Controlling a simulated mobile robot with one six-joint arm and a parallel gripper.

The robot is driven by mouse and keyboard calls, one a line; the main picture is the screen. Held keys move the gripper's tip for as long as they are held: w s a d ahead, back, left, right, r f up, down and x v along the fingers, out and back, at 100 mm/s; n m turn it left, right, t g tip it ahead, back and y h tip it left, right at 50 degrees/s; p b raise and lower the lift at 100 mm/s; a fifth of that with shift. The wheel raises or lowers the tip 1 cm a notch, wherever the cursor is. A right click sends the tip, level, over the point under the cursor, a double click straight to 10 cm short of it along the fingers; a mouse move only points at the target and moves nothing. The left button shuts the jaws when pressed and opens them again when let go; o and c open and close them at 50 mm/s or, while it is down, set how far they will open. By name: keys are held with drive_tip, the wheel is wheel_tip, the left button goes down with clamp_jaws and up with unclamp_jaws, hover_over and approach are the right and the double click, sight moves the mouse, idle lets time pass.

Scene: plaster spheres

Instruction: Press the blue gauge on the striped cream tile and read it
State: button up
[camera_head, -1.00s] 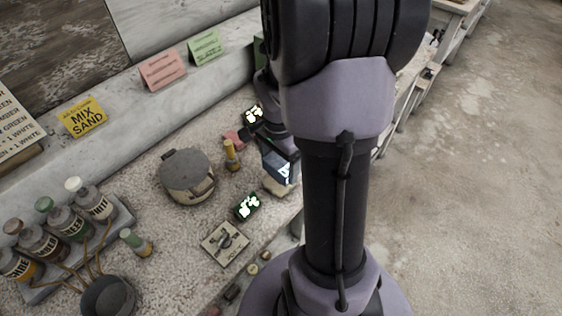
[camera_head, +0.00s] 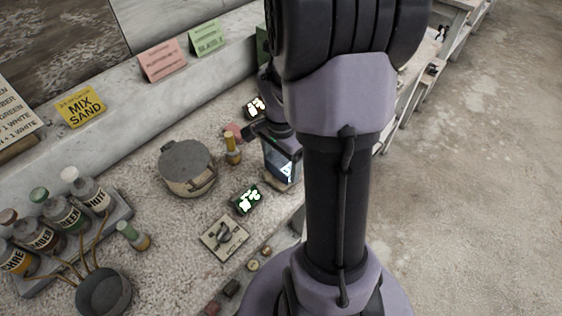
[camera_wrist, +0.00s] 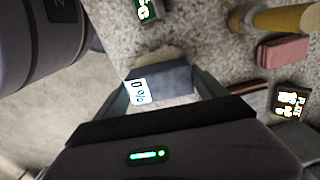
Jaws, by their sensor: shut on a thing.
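My gripper (camera_wrist: 163,88) is shut on the blue gauge (camera_wrist: 172,78), with one finger on each side of it. The gauge's white display appears to read "0 %" in the wrist view. In the head view the gauge (camera_head: 282,168) is upright at the bench's right side, partly behind my arm, with its lit face showing. A pale edge of what looks like the cream tile (camera_head: 281,187) shows just under it. Its stripes cannot be made out, and I cannot tell whether the gauge touches it. My gripper (camera_head: 272,143) is mostly hidden by my own arm.
A lit green display (camera_head: 247,200) and a cream plate with a dark item (camera_head: 224,238) lie in front. A yellow-topped cylinder (camera_head: 232,150), a pink block (camera_wrist: 283,52) and another lit display (camera_head: 255,107) are close by. A lidded pot (camera_head: 187,168) stands left; bottles (camera_head: 65,213) stand farther left.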

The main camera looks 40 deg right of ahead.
drive_tip(key=shift+f+b, duration=0.45)
drive_tip(key=shift+f, duration=0.05)
idle(1.2)
drive_tip(key=shift+r, duration=0.1)
wheel_tip(320, 180, up, 7)
drive_tip(key=p, duration=0.5)
drive_tip(key=shift+p, duration=0.4)
idle(0.7)
